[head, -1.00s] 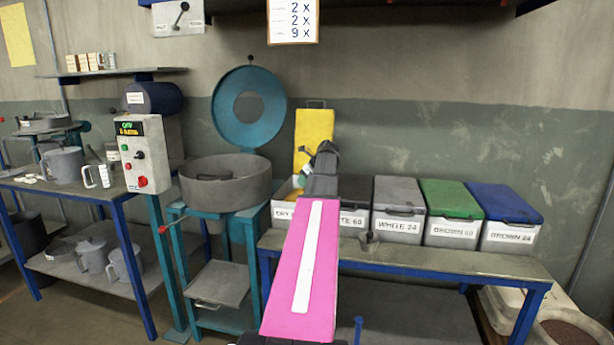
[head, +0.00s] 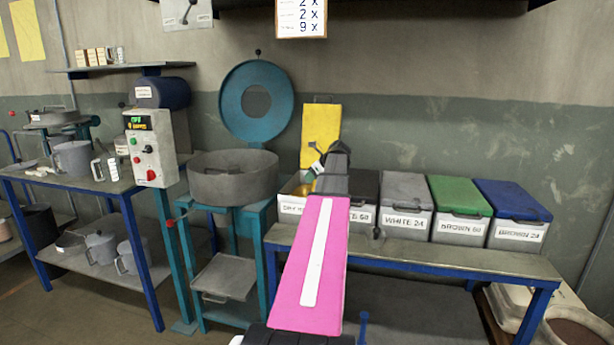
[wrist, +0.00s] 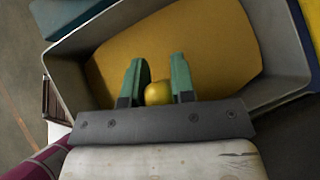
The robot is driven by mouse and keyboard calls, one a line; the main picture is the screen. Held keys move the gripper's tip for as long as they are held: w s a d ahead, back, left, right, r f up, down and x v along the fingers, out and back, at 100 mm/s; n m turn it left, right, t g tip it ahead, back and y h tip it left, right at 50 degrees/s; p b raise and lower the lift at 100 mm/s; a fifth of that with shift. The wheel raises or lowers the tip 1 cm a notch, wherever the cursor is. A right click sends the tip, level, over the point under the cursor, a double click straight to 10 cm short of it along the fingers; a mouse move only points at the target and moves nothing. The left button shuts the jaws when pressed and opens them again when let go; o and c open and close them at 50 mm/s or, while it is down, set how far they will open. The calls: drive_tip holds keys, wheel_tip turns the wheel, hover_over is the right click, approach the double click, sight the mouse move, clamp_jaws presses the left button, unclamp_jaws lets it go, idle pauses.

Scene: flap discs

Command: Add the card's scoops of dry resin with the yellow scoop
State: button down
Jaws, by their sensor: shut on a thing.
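My gripper (wrist: 159,72) is shut on the yellow scoop (wrist: 158,93); only a small rounded yellow part shows between the two green fingers in the wrist view. The gripper is over the open dry resin bin (wrist: 70,60), whose bed of yellow-brown resin (wrist: 200,45) fills the view beyond the fingers. I cannot tell whether the scoop touches the resin. In the head view the bin (head: 291,207) stands at the left end of the bench, partly behind my arm, its yellow lid (head: 320,135) raised.
A round grey pan (head: 233,180) on a teal stand is left of the bin, with a raised teal ring lid (head: 256,100). A control box (head: 150,150) is further left.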

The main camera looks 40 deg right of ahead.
drive_tip(key=shift+s, duration=0.3)
drive_tip(key=w, duration=0.5)
drive_tip(key=s+r+t, duration=0.1)
drive_tip(key=r, duration=0.2)
drive_tip(key=s+r+t, duration=0.2)
drive_tip(key=r, duration=0.2)
drive_tip(key=s+r+t+y, duration=0.1)
drive_tip(key=r+t, duration=0.1)
drive_tip(key=r, duration=0.1)
drive_tip(key=shift+s+r, duration=0.25)
drive_tip(key=shift+s, duration=0.15)
drive_tip(key=s, duration=0.1)
drive_tip(key=r+t, duration=0.1)
drive_tip(key=s+t, duration=0.1)
drive_tip(key=shift+s+d+r+n, duration=0.2)
drive_tip(key=shift+s+d+n, duration=0.05)
drive_tip(key=shift+s+n, duration=0.05)
drive_tip(key=c, duration=1.8)
unclamp_jaws()
clamp_jaws()
